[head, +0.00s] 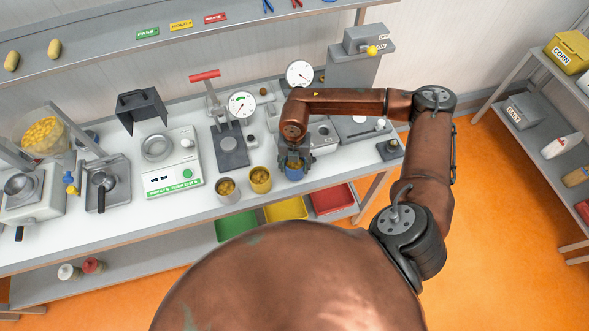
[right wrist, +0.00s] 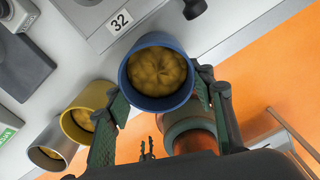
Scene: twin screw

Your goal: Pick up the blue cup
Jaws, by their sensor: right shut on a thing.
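The blue cup (head: 295,172) is at the front edge of the workbench in the head view, partly hidden by my right gripper (head: 294,158). In the right wrist view the blue cup (right wrist: 131,97) is full of yellow-brown contents. My right gripper (right wrist: 160,100) has a finger on each side of the cup and is shut on it. I cannot tell whether the cup touches the bench or is raised. My left gripper is not in view.
A yellow cup (head: 260,180) and a grey cup (head: 228,190) stand just left of the blue cup. A scale (head: 173,165) and a press with a gauge (head: 230,150) stand behind. Green, yellow and red bins (head: 332,200) sit below the bench edge.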

